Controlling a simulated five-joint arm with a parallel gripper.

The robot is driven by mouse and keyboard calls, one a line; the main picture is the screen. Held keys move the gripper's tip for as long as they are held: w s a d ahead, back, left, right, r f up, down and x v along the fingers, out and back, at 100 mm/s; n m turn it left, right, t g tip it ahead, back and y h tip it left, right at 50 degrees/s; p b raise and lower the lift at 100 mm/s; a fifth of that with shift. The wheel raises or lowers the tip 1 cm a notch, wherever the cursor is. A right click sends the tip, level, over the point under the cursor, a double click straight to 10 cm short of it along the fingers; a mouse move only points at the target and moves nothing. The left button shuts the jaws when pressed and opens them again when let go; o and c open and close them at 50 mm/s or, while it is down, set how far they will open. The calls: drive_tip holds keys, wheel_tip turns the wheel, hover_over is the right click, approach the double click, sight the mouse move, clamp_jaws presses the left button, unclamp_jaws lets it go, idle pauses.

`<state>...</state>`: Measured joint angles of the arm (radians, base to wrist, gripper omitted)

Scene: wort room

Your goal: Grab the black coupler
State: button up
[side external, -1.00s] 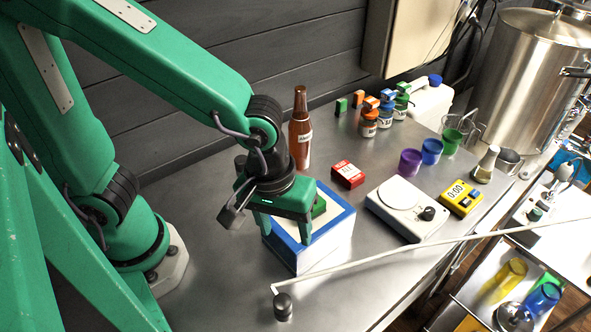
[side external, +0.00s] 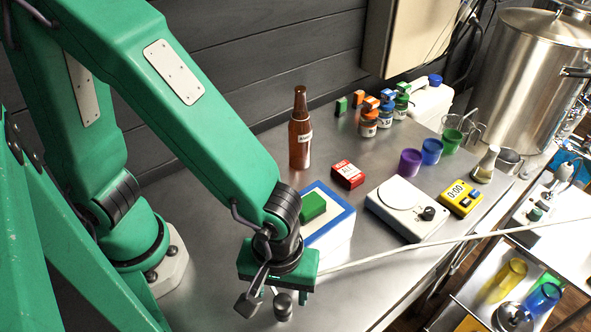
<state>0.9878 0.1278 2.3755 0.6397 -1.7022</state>
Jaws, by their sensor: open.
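The black coupler (side external: 284,309) is a short dark cylinder standing on the steel bench near its front, at the end of a long pale rod (side external: 430,250). My gripper (side external: 283,295) is open and points down right at the coupler, with a finger showing on its right side. The gripper body hides the coupler's upper part and the near end of the rod. I cannot tell whether the fingers touch the coupler.
A blue-and-white box (side external: 336,231) with a green block (side external: 312,206) on it stands just behind my gripper. A brown bottle (side external: 300,140), a red box (side external: 348,175), a white scale (side external: 405,209) and a yellow timer (side external: 460,199) stand farther back. The bench left of the coupler is clear.

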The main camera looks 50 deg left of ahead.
sight(282, 301)
drive_tip(key=shift+f, duration=0.3)
drive_tip(key=shift+f, duration=2.6)
drive_tip(key=c, duration=1)
